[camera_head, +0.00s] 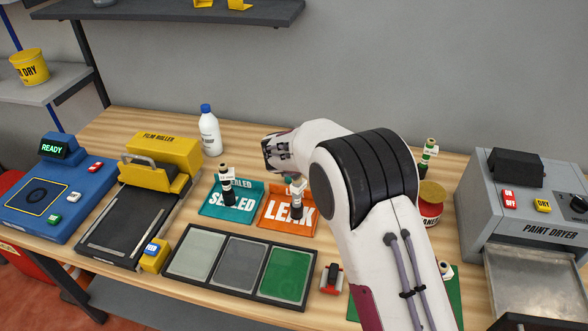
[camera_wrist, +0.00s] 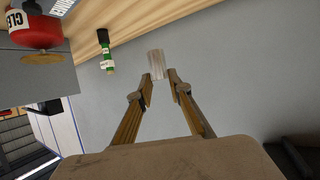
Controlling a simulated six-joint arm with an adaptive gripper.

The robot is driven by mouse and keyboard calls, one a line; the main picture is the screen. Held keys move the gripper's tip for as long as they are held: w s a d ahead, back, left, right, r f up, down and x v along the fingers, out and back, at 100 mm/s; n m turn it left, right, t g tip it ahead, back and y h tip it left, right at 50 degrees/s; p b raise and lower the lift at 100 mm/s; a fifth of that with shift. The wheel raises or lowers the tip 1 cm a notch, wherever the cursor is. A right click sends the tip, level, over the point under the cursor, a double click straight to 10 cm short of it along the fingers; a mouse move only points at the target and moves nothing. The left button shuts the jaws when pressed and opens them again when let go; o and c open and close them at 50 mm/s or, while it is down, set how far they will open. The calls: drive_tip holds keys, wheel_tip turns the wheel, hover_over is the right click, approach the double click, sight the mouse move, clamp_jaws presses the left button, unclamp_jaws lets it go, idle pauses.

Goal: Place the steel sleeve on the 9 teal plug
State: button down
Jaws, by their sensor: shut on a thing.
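My gripper (camera_wrist: 160,78) shows in the wrist view with its two fingers closed in on a pale grey, streaked cylinder at their tips, which looks like the steel sleeve (camera_wrist: 157,62). In the head view my arm's white wrist hides the fingers and the sleeve. A small dark-based piece with a teal upper part (camera_head: 297,188) stands upright on the orange LEAK tray (camera_head: 272,218), just below and right of my wrist. Its number is too small to read. The sleeve is apart from it.
A similar dark piece (camera_head: 227,188) stands on the teal SEALED tray (camera_head: 209,212). A green piece (camera_head: 428,150) and a red jar (camera_head: 430,209) stand behind my arm at the right. A white bottle (camera_head: 209,135) stands at the back. The paint dryer (camera_head: 545,235) is at right.

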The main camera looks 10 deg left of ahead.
drive_tip(key=s+a, duration=0.1)
drive_tip(key=a, duration=1.4)
drive_tip(key=shift+a+f+n+t, duration=0.25)
drive_tip(key=shift+f+n+t, duration=0.05)
drive_tip(key=shift+f, duration=0.05)
drive_tip(key=shift+s, duration=0.1)
wheel_tip(320, 180, down, 6)
drive_tip(key=shift+f, duration=0.15)
drive_tip(key=shift+f+y, duration=0.4)
drive_tip(key=shift+f, duration=1.45)
drive_tip(key=shift+f, duration=0.2)
